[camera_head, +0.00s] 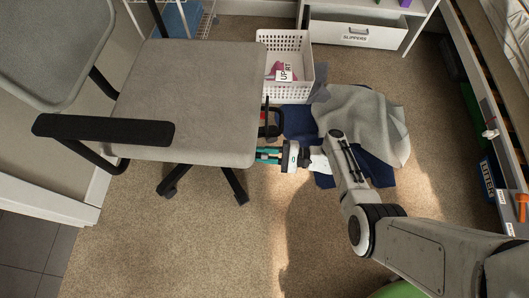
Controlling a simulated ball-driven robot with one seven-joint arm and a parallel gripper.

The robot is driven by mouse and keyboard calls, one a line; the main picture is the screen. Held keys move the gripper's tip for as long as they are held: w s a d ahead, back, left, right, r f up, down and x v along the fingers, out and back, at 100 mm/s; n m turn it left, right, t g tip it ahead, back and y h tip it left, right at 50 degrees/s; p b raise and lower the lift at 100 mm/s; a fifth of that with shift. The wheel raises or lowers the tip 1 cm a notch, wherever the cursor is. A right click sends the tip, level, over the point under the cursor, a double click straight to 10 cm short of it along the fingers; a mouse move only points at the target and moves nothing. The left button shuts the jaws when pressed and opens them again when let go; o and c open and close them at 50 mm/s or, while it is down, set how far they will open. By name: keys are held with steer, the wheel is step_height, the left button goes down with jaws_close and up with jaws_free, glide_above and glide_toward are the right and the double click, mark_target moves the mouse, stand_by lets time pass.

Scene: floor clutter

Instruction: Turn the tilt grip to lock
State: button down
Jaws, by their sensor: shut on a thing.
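The grey office chair (195,95) stands at the left, with its padded seat facing up. My gripper (268,155) is at the right edge of the seat, low near its front corner. Its teal fingers point left and reach to the seat's edge. The fingers are shut on a small dark piece between them, which I take to be the tilt grip (267,156). Most of the grip is hidden by the fingers and the seat, and I cannot tell how far it is turned.
A grey and dark blue cloth heap (365,120) lies right of my gripper. The chair's black armrest (105,130) juts out at left. The carpet in front is clear. A bed frame lines the right.

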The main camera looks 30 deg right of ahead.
steer(key=shift+f, duration=0.1)
steer(key=c, duration=1.1)
jaws_free()
steer(key=v, duration=1.1)
steer(key=shift+a, duration=0.1)
